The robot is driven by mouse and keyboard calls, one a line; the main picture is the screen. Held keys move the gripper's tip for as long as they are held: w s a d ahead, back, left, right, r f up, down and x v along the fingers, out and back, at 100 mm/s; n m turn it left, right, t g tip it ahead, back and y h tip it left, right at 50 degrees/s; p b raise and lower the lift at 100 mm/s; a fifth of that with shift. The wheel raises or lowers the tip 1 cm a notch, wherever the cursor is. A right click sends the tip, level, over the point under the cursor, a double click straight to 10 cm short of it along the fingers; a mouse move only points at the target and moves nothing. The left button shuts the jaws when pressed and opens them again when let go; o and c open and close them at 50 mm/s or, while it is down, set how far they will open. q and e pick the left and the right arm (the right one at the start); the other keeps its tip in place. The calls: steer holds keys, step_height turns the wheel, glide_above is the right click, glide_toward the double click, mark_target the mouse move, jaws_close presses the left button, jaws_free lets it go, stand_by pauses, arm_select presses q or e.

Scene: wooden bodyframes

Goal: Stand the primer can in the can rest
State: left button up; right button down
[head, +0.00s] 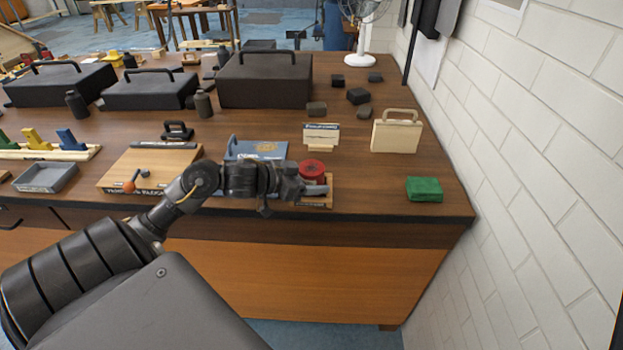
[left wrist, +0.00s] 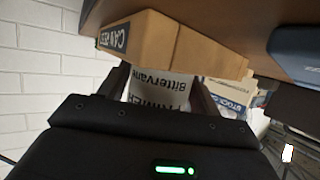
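The primer can (head: 312,167) has a red top in the head view. Its white lettered side (left wrist: 160,88) shows upside down in the left wrist view. My left gripper (head: 308,187) reaches in from the left, its fingers on both sides of the can, seemingly shut on it. The wooden can rest (head: 328,200) is at the front of the table, directly under the can. Its dark label shows in the left wrist view (left wrist: 150,40). The can looks upright at the rest; I cannot tell whether its bottom is seated. My right gripper is not in view.
A blue box (head: 257,149) stands behind my left wrist. A small sign (head: 321,135), a cream case (head: 397,132) and a green block (head: 424,189) are nearby. A wooden board (head: 150,168) lies to the left. The white wall borders the table's right side.

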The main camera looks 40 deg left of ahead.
arm_select(q)
steer(key=shift+o, duration=1.3)
steer(key=shift+r, duration=0.15)
steer(key=v, duration=1.2)
steer(key=shift+d, duration=0.1)
